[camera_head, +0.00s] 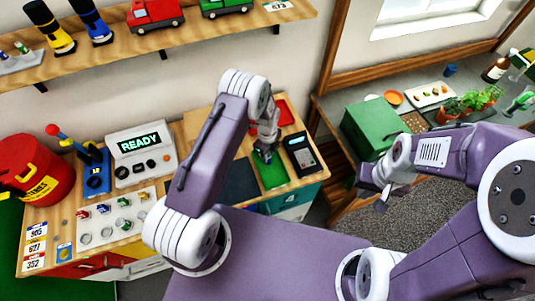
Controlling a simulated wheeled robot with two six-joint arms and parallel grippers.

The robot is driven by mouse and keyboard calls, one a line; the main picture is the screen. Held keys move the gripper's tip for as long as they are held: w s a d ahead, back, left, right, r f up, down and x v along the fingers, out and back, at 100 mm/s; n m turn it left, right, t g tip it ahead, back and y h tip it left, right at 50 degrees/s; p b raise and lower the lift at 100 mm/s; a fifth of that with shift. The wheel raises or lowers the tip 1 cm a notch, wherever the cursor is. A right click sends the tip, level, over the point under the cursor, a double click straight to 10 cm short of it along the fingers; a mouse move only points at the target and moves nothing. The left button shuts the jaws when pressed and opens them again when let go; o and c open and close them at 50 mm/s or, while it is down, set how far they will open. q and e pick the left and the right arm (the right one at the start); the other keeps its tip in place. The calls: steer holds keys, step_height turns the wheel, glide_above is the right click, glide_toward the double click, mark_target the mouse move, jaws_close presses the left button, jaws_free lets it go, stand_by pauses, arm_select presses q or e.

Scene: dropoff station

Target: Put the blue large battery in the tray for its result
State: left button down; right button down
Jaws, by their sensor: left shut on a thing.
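My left gripper (264,152) is shut on the blue battery (263,156), of which only a small part shows between the fingers. It is over the far end of the green tray (272,178); I cannot tell whether the battery touches the tray. A dark tray (238,181) lies just left of the green one, and a red tray (285,112) lies behind, partly hidden by my gripper. My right gripper (376,192) hangs over the floor at the right, away from the trays, and its opening is unclear.
A tester reading READY (140,146), a blue joystick box (93,172), a red batteries bin (36,168) and a panel of knobs (112,217) stand left. A dark handheld meter (301,153) lies beside the green tray. A green box (373,127) stands on the right bench.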

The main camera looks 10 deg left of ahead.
arm_select(q)
steer(key=c, duration=1.1)
jaws_free()
steer(key=shift+s, duration=0.1)
steer(key=shift+f, duration=0.1)
